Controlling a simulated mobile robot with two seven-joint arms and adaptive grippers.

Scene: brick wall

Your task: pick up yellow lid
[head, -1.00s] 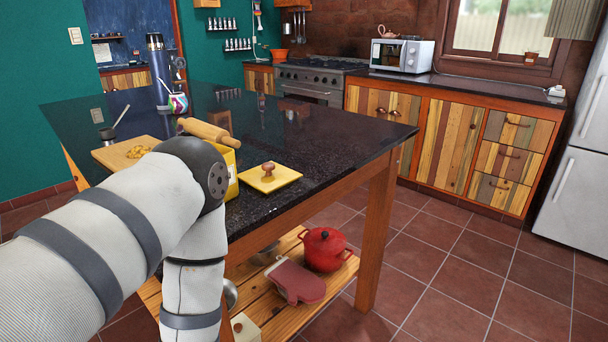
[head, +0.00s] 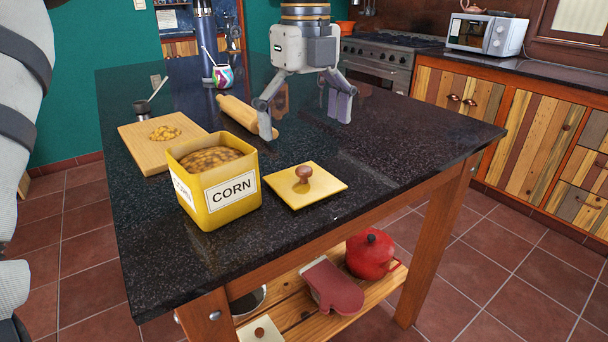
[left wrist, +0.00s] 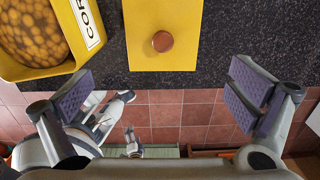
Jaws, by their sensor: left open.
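The yellow lid (head: 325,190) is a flat square with a round brown knob (head: 303,175), lying on the dark tabletop to the right of the yellow corn tin (head: 222,212). My left gripper (head: 305,114) is open and empty, pointing down over the table; in the head view it appears beyond the lid. In the left wrist view, the lid (left wrist: 160,15) is at the top, with its knob (left wrist: 162,41) centred sideways between the spread fingers (left wrist: 160,97). The fingers do not touch it. My right gripper is not in view.
The open tin is full of corn. A rolling pin (head: 240,115) lies behind it, and a cutting board (head: 145,152) with corn is to the left. A patterned cup (head: 222,76) and blue flask (head: 203,40) stand further back. The tabletop right of the lid is clear.

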